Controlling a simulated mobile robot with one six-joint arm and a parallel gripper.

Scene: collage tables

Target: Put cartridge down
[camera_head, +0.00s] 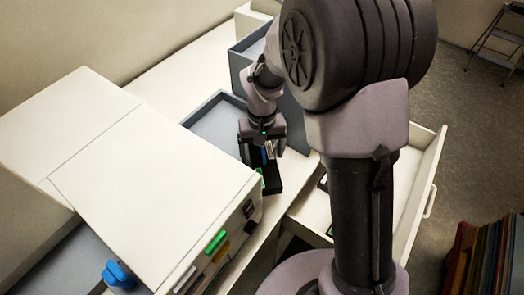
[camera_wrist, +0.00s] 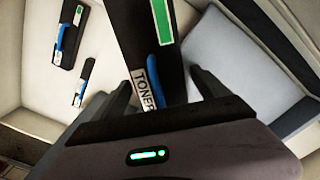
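My gripper (camera_head: 262,140) points down beside the printer, and its two fingers (camera_wrist: 163,92) are closed on the sides of a black toner cartridge (camera_wrist: 168,75). The cartridge has a green label, a blue strip and a white label reading TONER. In the head view the held cartridge (camera_head: 270,178) hangs below the fingers, between the printer and the open drawer; I cannot tell whether it touches the surface under it. In the wrist view two other black cartridges with blue parts, one larger (camera_wrist: 68,38) and one smaller (camera_wrist: 85,90), lie in the white drawer (camera_wrist: 106,55) at left.
The white printer (camera_head: 150,175) fills the left, with green and other coloured parts at its front. A grey-blue tray (camera_head: 203,112) lies behind my gripper, with a grey box behind that. The open white drawer (camera_head: 425,180) is at right. Coloured folders (camera_head: 485,260) stand at lower right.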

